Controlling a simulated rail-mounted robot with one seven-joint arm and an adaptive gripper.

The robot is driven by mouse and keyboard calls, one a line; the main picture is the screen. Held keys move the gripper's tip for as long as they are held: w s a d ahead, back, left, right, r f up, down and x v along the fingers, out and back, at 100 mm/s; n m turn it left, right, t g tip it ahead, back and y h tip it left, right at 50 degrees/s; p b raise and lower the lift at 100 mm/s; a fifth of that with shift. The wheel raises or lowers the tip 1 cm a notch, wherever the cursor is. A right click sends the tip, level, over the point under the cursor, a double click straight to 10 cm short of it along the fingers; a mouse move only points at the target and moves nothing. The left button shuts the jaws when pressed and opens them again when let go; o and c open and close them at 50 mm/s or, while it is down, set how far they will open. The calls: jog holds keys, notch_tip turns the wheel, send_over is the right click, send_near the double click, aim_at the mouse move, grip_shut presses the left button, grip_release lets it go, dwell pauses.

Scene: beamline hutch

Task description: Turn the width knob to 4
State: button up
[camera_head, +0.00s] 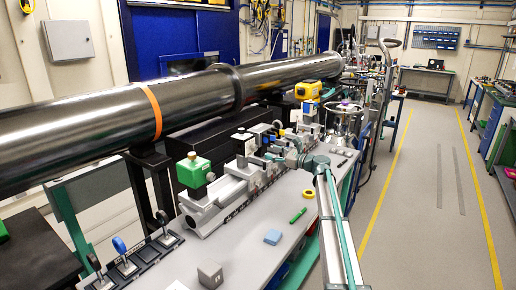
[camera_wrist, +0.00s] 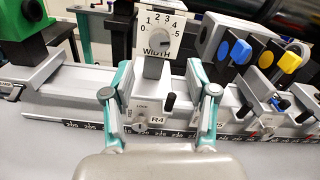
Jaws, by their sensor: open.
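The width knob (camera_wrist: 157,47) is in the wrist view at upper centre, on a white dial plate (camera_wrist: 175,21) marked 0 to 5 with the word WIDTH. The plate stands on a grey post above a rail carriage labelled R4. The knob's pointer is too small to read surely. My gripper (camera_wrist: 158,76) is open, with one teal finger on each side of the post, below the knob, apparently holding nothing. In the head view my gripper (camera_head: 277,158) reaches left over the bench rail; the knob cannot be made out there.
The rail (camera_wrist: 75,115) carries a green-topped unit (camera_wrist: 22,45) at left and mounts with blue (camera_wrist: 240,52) and yellow (camera_wrist: 290,60) parts at right. In the head view, a long dark pipe (camera_head: 190,105) runs behind. A blue block (camera_head: 273,237) and green pen (camera_head: 298,215) lie on the bench.

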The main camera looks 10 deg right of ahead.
aim_at(256, 148)
jog(key=p+x, duration=0.2)
jog(key=x, duration=0.7)
jog(key=shift+w+a, duration=0.1)
jog(key=shift+w, duration=0.05)
jog(key=shift+c, duration=0.4)
jog(key=shift+f, duration=0.1)
grip_shut()
